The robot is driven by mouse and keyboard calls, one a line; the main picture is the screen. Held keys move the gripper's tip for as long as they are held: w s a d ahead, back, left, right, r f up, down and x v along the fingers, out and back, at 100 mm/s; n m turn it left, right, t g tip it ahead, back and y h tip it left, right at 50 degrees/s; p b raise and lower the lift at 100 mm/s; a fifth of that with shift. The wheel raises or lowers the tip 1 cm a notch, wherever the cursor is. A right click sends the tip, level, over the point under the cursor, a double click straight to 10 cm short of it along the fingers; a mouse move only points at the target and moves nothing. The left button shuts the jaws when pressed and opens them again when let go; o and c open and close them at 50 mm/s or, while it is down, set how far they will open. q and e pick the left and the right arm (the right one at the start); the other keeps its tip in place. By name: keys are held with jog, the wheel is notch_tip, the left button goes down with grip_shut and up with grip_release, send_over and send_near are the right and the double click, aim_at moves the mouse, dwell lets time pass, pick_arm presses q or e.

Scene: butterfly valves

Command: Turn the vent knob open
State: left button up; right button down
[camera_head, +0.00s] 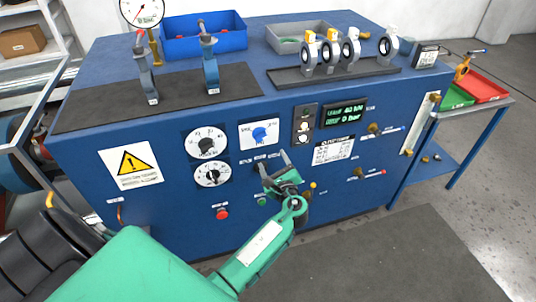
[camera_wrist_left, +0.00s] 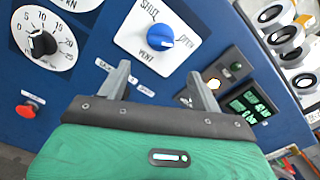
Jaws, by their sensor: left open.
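The vent knob is a blue knob (camera_head: 259,134) on a white square plate on the front of the blue bench. In the left wrist view the knob (camera_wrist_left: 160,36) is ahead of the fingers, and its plate carries SHUT, OPEN and VENT lettering. My left gripper (camera_head: 274,161) is open and empty, just below and slightly right of the knob in the head view. In the wrist view its two fingers (camera_wrist_left: 157,72) stand apart below the knob, not touching it. Which mark the knob points to is hard to tell. My right gripper is not in view.
Two dial knobs (camera_head: 207,143) are left of the plate, with a red button (camera_head: 222,213) below. A switch panel (camera_head: 304,124) and a green-lit display (camera_head: 345,114) are to the right. Valves (camera_head: 310,53) stand on the bench top. A side table (camera_head: 449,113) is at right.

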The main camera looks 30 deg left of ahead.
pick_arm(q)
jog(key=v, duration=0.3)
jog(key=shift+s+d+b, duration=0.25)
jog(key=shift+d+b, duration=0.05)
jog(key=s+d+f+n+g+h, duration=0.1)
jog(key=s+f+g+h, duration=0.2)
jog(key=f, duration=0.9)
jog(key=s+d+f+n+h, duration=0.1)
jog(key=s+d+f+h, duration=0.15)
jog(key=s+f, duration=0.65)
jog(key=s+d+f+n+g+h, duration=0.1)
jog(key=f+n+g+h, duration=0.15)
jog(key=f, duration=1.25)
jog(key=s+d+f+n+g+h, duration=0.1)
jog(key=s+f+n+g+h, duration=0.25)
jog(key=s+f, duration=1)
jog(key=s+f+n, duration=0.2)
jog(key=s+n, duration=0.1)
jog(key=s, duration=0.5)
jog(key=s+f+n+g+h, duration=0.1)
jog(key=s+f+n, duration=0.1)
jog(key=s, duration=0.6)
jog(key=s+f+n+h, duration=0.1)
jog(key=s+f+n, duration=0.2)
jog(key=s, duration=0.6)
jog(key=shift+a+n+g, duration=0.4)
jog(key=shift+n, duration=0.5)
